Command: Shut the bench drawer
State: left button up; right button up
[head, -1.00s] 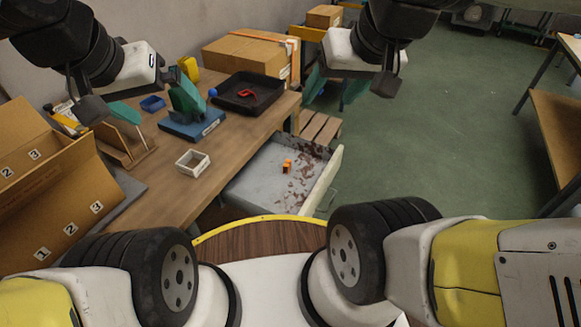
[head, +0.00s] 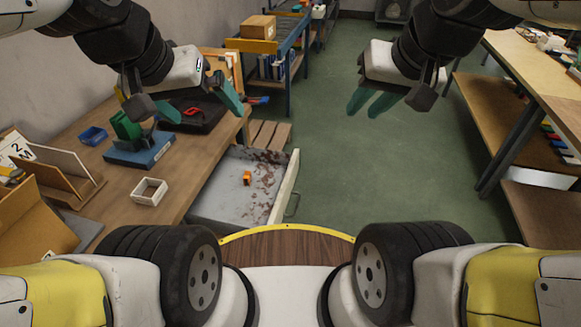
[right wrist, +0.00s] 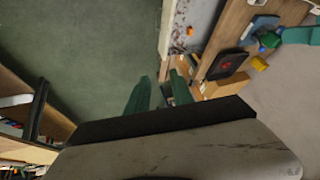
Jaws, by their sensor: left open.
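The bench drawer (head: 225,203) is pulled out from the bench's right side. Its grey inside has rusty brown stains and holds a small orange object (head: 247,177). Its cream front panel (head: 285,187) faces right, with a wire handle (head: 293,205) on it. The drawer also shows at the top of the right wrist view (right wrist: 193,24). My left gripper (head: 203,107) hangs over the bench beyond the drawer, open and empty. My right gripper (head: 369,113) is open and empty above the floor, to the right of and beyond the drawer front; its fingers also show apart in the right wrist view (right wrist: 160,82).
The wooden bench (head: 180,165) carries a white square frame (head: 150,191), a blue-based green fixture (head: 138,150), a black tray (head: 205,118) and a blue bin (head: 93,136). A slatted wooden pallet (head: 268,135) lies behind the drawer. The green floor (head: 345,175) right of it is clear.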

jog(key=w+f+m, duration=0.1)
jog(key=w, duration=0.1)
jog(key=w+a+f+m+g, duration=0.1)
jog(key=w+m, duration=0.1)
jog(key=w+f+m, duration=0.1)
jog(key=w, duration=0.2)
jog(key=shift+w+a+f+m+g+y, duration=0.1)
jog(key=shift+a+f+m+g+y, duration=0.1)
jog(key=shift+a+m+g+y, duration=0.15)
grip_shut()
jog(key=w+a+f+m+g, duration=0.1)
jog(key=w+f+m, duration=0.5)
jog(key=f, duration=0.3)
jog(key=w+a+f+m+g, duration=0.1)
jog(key=w+f+m+g, duration=0.1)
jog(key=w+f+m, duration=0.45)
jog(key=w+a+f+m, duration=0.2)
jog(key=a+f, duration=0.1)
jog(key=f, duration=0.8)
jog(key=w+a+f+m, duration=0.1)
jog(key=w+a+f, duration=0.1)
jog(key=f, duration=0.9)
jog(key=shift+a+f+m+g, duration=0.2)
jog(key=shift+a+m+g, duration=0.2)
jog(key=shift+a, duration=0.3)
